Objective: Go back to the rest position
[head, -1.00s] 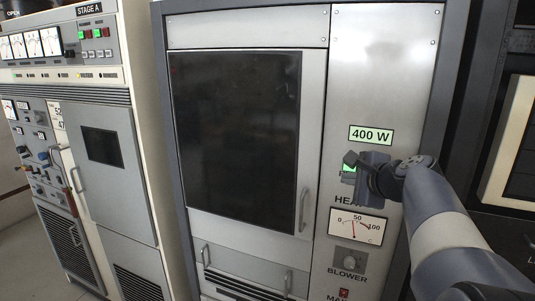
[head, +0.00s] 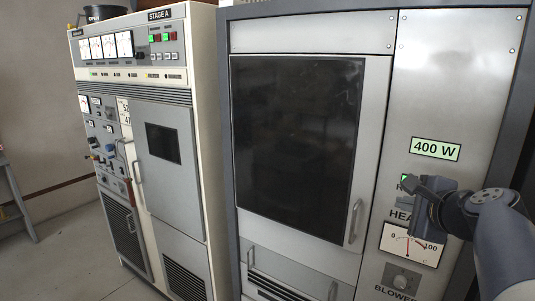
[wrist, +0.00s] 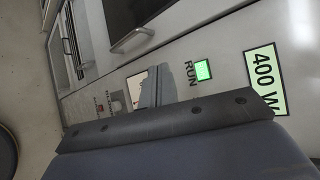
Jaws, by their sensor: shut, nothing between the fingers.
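My gripper (head: 422,189) is in front of the right-hand panel of the grey cabinet, below the green 400 W display (head: 435,149). It is shut and empty; its dark fingers also show in the wrist view (wrist: 157,87). It hides part of the RUN label and the HEAT label beside the lit green RUN lamp (wrist: 203,70). The gauge (head: 411,244) sits just below it, with the BLOWER knob (head: 401,279) lower down. I cannot tell whether the gripper touches the panel.
The cabinet's dark-windowed door (head: 297,140) has a vertical handle (head: 355,221) left of my gripper. The cream STAGE A rack (head: 205,100) stands further left with its own door handle (head: 138,186). Open floor (head: 60,265) lies at the far left.

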